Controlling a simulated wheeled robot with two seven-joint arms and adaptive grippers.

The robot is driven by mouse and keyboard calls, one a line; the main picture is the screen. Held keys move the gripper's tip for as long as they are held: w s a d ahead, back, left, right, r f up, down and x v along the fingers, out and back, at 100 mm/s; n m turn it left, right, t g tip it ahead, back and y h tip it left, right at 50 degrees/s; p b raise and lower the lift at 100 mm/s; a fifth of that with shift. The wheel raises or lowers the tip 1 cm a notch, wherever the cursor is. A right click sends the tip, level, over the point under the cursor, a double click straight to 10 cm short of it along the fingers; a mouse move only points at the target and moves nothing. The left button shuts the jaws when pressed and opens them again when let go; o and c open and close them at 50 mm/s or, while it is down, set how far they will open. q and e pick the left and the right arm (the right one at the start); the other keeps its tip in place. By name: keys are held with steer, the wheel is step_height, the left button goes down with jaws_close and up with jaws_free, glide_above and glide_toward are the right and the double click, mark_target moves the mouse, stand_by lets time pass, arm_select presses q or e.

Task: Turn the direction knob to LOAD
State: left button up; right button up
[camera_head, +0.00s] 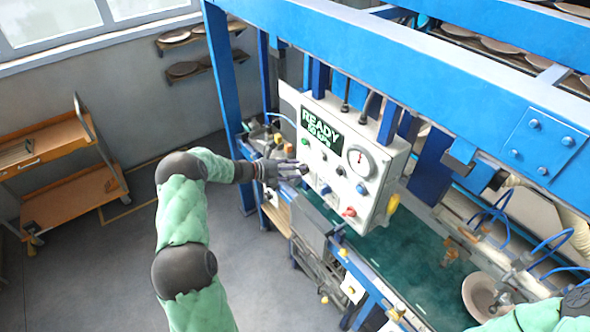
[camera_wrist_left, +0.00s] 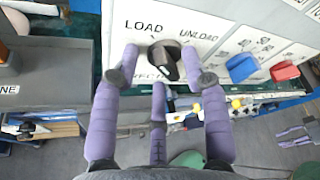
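The black direction knob (camera_wrist_left: 163,60) is on the white control panel (camera_head: 372,207), between the printed labels LOAD at upper left and UNLOAD at upper right in the left wrist view. A third label below it is partly hidden. The knob's exact pointing direction is hard to tell. My left gripper (camera_head: 296,170) is at the left side of the panel. In the left wrist view its purple fingers (camera_wrist_left: 160,60) are apart on both sides of the knob, with a third finger below. The right fingertip is close to the knob; contact is unclear. My right gripper is out of view.
A blue (camera_wrist_left: 241,67) and a red (camera_wrist_left: 285,71) control lie right of the knob. The panel has a READY display (camera_head: 321,129) and a gauge (camera_head: 360,158). Blue frame beams (camera_head: 430,70) surround it. An orange cart (camera_head: 75,200) stands on the open floor at left.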

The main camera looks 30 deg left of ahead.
arm_select(q)
steer(key=v, duration=1.2)
stand_by(0.5)
